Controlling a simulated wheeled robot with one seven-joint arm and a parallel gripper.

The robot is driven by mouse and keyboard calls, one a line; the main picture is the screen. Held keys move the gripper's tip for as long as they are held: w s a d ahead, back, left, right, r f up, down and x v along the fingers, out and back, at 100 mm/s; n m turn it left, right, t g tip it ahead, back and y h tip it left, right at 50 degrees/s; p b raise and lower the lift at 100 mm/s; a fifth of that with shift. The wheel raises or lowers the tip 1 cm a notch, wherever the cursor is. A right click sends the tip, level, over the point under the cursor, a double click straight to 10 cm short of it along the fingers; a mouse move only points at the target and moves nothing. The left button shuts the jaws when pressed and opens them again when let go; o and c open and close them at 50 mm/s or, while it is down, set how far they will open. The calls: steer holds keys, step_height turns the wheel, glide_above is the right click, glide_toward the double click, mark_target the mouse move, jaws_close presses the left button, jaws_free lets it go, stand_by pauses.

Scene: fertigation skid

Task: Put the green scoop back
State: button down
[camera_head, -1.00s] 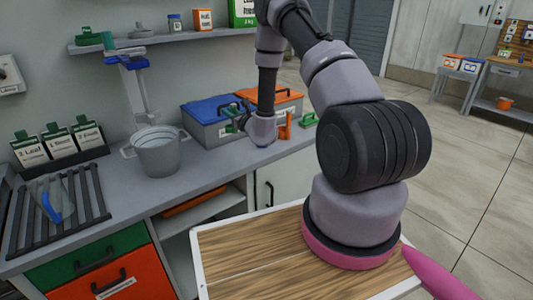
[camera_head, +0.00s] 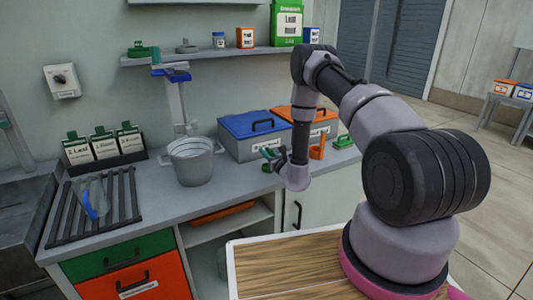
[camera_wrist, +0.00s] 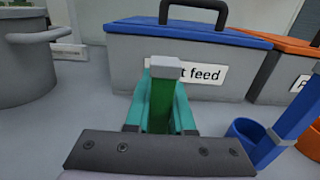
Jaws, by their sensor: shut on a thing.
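My gripper (camera_head: 271,160) is shut on the green scoop (camera_wrist: 160,100) in front of the blue-lidded box. In the wrist view the scoop's green handle with a pale end stands between my teal fingers; its lower part is hidden by the gripper. In the head view the scoop is small and mostly hidden. The grey box with a blue lid (camera_head: 255,125) stands on the counter, and its partly covered label ends in "feed" in the wrist view (camera_wrist: 208,75). A blue scoop-like thing (camera_wrist: 245,130) is at the right of my gripper in the wrist view.
An orange-lidded box (camera_head: 305,115) stands right of the blue-lidded one, with an orange upright thing (camera_head: 317,151) and a green thing (camera_head: 343,142) near it. A grey bucket (camera_head: 190,163) stands left. A rack (camera_head: 100,210) and shelf (camera_head: 200,55) are further left and above.

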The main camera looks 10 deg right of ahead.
steer(key=shift+f, duration=0.15)
steer(key=c, duration=0.8)
jaws_free()
steer(key=shift+o, duration=0.2)
